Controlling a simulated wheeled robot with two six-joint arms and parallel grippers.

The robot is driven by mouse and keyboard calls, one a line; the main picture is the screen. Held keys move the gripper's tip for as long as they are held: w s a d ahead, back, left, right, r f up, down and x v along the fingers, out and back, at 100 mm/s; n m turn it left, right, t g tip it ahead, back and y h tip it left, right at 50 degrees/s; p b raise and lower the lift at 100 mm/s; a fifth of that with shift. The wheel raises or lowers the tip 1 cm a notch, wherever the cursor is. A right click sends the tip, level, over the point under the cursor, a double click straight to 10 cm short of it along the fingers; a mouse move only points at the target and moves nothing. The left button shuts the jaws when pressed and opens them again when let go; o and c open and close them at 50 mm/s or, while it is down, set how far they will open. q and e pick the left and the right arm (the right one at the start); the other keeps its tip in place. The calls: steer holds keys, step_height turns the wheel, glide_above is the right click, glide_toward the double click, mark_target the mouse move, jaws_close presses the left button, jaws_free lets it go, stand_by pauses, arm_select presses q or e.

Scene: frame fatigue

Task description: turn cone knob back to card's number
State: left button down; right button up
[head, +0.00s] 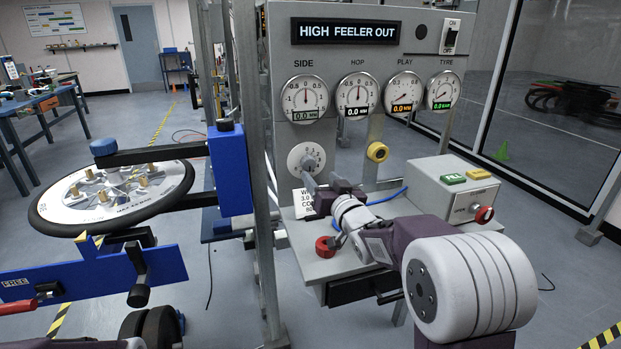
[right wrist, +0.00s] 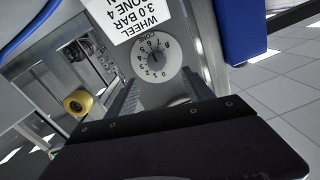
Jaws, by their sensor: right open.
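The cone knob's round white dial (head: 306,158) is on the grey panel below the gauges. In the right wrist view the numbered dial (right wrist: 157,62) appears turned over, with a dark centre; I cannot tell surely which number it points to. The white card (head: 302,201) below it is partly covered by my arm. My left gripper is not seen.
The panel display (head: 346,31) reads HIGH FEELER OUT. A red knob (head: 325,247) is on the shelf below my right arm. A box with FILL button (head: 453,179) stands right. The wheel (head: 110,195) is at left.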

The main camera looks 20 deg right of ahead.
mark_target(310, 164)
steer(key=w, duration=0.9)
steer(key=shift+a+f, duration=0.1)
steer(key=shift+f, duration=0.1)
jaws_close()
